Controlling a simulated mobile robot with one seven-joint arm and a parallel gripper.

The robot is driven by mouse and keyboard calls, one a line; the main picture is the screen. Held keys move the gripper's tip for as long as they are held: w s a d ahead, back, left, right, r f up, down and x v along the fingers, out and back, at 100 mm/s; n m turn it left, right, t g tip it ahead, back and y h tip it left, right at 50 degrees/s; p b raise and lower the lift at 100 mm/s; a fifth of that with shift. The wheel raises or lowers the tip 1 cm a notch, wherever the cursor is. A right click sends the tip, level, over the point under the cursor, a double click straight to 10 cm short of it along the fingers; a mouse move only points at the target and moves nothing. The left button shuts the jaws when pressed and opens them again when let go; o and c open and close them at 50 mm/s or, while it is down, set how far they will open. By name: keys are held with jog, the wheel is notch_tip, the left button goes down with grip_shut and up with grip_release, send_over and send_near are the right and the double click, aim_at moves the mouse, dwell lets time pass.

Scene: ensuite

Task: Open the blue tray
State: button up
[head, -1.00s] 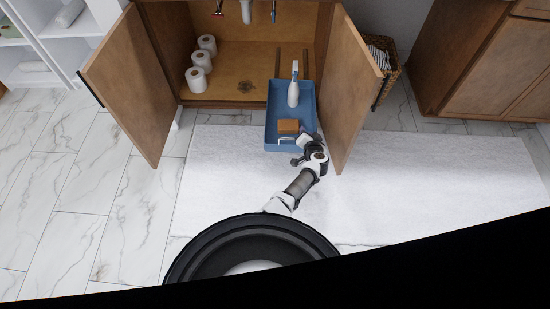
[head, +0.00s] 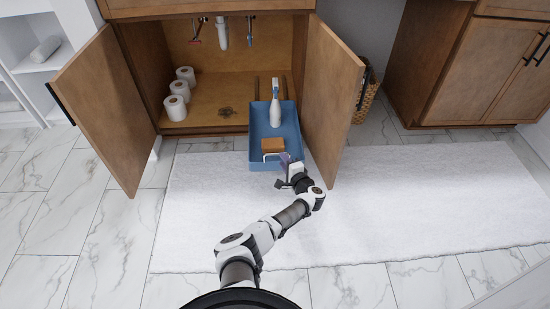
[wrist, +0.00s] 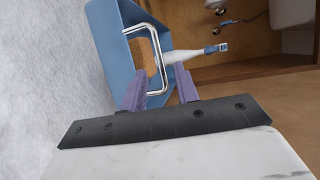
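The blue tray (head: 258,119) is drawn partly out of the open cabinet under the sink and sticks out over the white rug. It holds a white spray bottle (head: 275,108) with a blue top and an orange-brown block (head: 272,144). A U-shaped metal handle (head: 268,155) is on its front; it also shows in the wrist view (wrist: 154,45). My gripper (head: 284,158) is at the tray's front by the handle.
The left cabinet door (head: 98,105) and right cabinet door (head: 333,100) stand open; the right one is close beside the tray and my gripper. Toilet rolls (head: 178,95) stand inside at left. A wicker basket (head: 366,104) is behind the right door. The rug (head: 420,200) is clear.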

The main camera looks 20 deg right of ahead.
aim_at(277, 154)
jog(key=b+x, duration=0.4)
jog(key=x, duration=0.2)
jog(key=shift+w+f+b, duration=0.1)
jog(key=shift+f+b, duration=0.1)
jog(key=shift+b, duration=0.2)
jog(key=shift+w+a+r+b, duration=0.1)
jog(key=shift+w+b, duration=0.3)
jog(key=shift+w, duration=0.3)
grip_shut()
